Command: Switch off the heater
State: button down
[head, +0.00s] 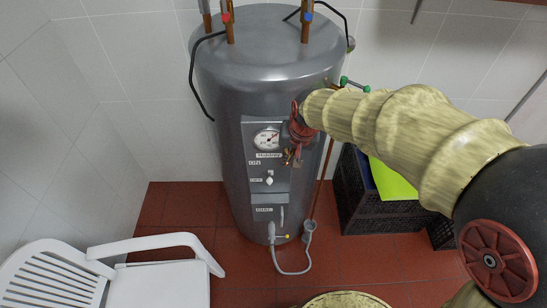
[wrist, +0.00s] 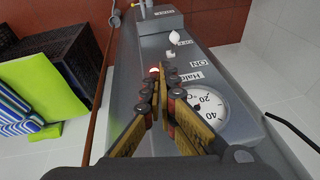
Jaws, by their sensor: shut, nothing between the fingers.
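The heater is a tall grey cylinder (head: 225,100) standing against the tiled wall in the head view. Its front panel (head: 254,130) carries a round dial (head: 266,139), labels and a small white knob (head: 269,181) below them. In the wrist view the heater panel (wrist: 215,65) appears turned, with the dial (wrist: 208,108) and the white knob (wrist: 175,37) beyond my fingertips. My gripper (head: 290,158) is at the right edge of the panel, beside and below the dial. In the wrist view my gripper (wrist: 161,74) has its fingertips close together and empty. Whether they touch the panel is unclear.
Black crates (head: 385,214) holding a bright green item (head: 393,180) stand right of the heater. A white plastic chair (head: 155,285) is at the lower left. A copper pipe (head: 321,188) and a grey hose (head: 290,272) run near the heater. Red floor lies around its base.

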jog(key=shift+g, duration=0.3)
jog(key=w+a+f, duration=0.1)
jog(key=w+a+f+p, duration=0.1)
jog(key=f, duration=0.1)
jog(key=shift+w+a+f, duration=0.1)
jog(key=shift+w+a, duration=0.2)
jog(key=shift+a, duration=0.1)
jog(key=b+x, duration=0.1)
jog(key=x, duration=0.9)
jog(key=shift+b, duration=0.35)
